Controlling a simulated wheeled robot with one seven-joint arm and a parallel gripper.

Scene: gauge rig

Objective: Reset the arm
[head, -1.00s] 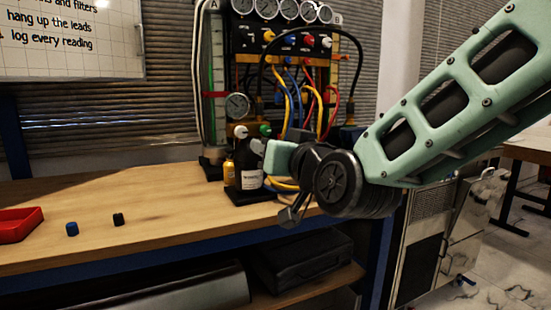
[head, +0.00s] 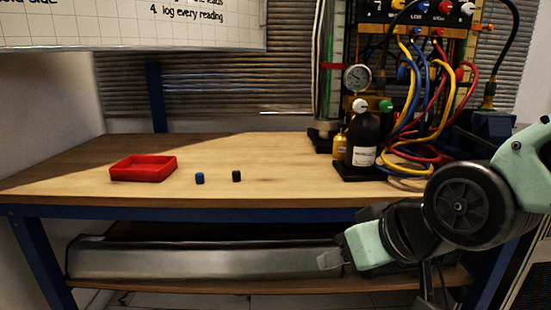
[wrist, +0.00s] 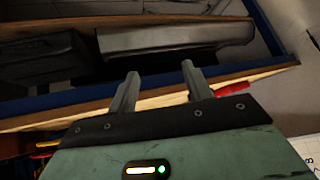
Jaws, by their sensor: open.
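My arm reaches in from the right in the head view. My gripper (head: 330,261) hangs at the front of the workbench, below the level of its top and in front of the lower shelf. In the wrist view my gripper (wrist: 157,85) shows two grey fingers standing apart, with nothing between them. The workbench (head: 270,170) has a wooden top and a blue frame. It shows in the wrist view as a wooden edge (wrist: 275,72).
A red tray (head: 130,176), a blue cap (head: 200,178) and a black cap (head: 237,176) sit on the bench. Dark bottles (head: 362,140) and the gauge rig (head: 440,45) with coloured hoses stand at the right. A long grey case (head: 200,260) lies on the shelf.

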